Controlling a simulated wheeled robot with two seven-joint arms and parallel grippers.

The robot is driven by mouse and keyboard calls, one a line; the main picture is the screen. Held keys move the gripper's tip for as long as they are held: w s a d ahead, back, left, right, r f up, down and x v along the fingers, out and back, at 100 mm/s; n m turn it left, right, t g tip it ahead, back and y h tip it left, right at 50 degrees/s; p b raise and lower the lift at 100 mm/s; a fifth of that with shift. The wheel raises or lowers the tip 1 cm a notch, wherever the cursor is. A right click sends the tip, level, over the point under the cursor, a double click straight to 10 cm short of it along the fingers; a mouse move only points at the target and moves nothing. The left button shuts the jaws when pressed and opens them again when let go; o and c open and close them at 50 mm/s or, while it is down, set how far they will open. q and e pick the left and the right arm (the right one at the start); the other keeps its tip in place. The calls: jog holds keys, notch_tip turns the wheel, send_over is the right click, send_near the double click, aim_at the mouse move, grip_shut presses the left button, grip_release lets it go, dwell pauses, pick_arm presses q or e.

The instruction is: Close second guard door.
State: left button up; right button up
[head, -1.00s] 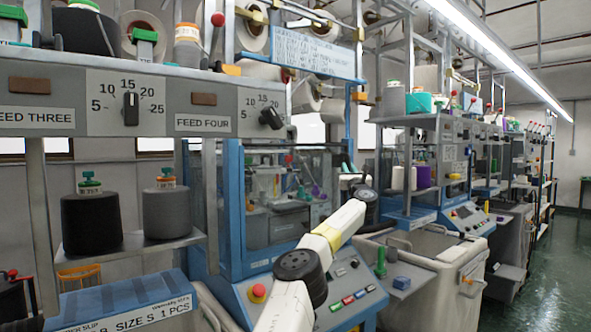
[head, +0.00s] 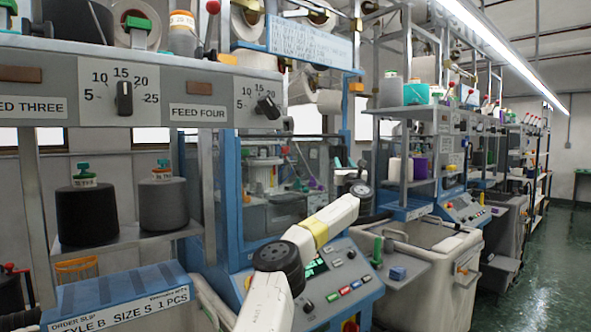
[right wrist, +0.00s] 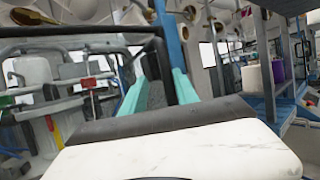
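A blue-framed knitting machine (head: 232,195) with clear guard panels stands in the middle of the head view. A dark-edged clear guard panel (head: 312,168) shows at its front, with machine parts behind it. My right arm reaches up to it, and my right gripper (head: 345,163) is small and partly hidden at the panel's right side. In the right wrist view, its two teal fingers (right wrist: 160,88) stand apart, with a dark upright frame edge (right wrist: 160,50) showing between or just beyond them. I cannot tell whether they touch it. My left gripper is out of view.
A control panel (head: 345,282) with buttons sits below the guard. A pale bin (head: 430,280) stands to its right, and an order slip box (head: 120,300) is at the lower left. Yarn cones (head: 87,212) stand on a shelf. The green floor (head: 530,270) is clear at the right.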

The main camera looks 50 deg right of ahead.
jog(key=shift+s+d+v, duration=0.1)
jog(key=shift+s+v, duration=0.05)
jog(key=shift+v, duration=0.8)
jog(key=shift+s+d+v, duration=0.1)
jog(key=shift+s+v, duration=0.05)
jog(key=shift+v, duration=0.85)
jog(key=shift+s+d+v, duration=0.1)
jog(key=shift+v, duration=0.85)
jog(key=shift+s+r, duration=0.1)
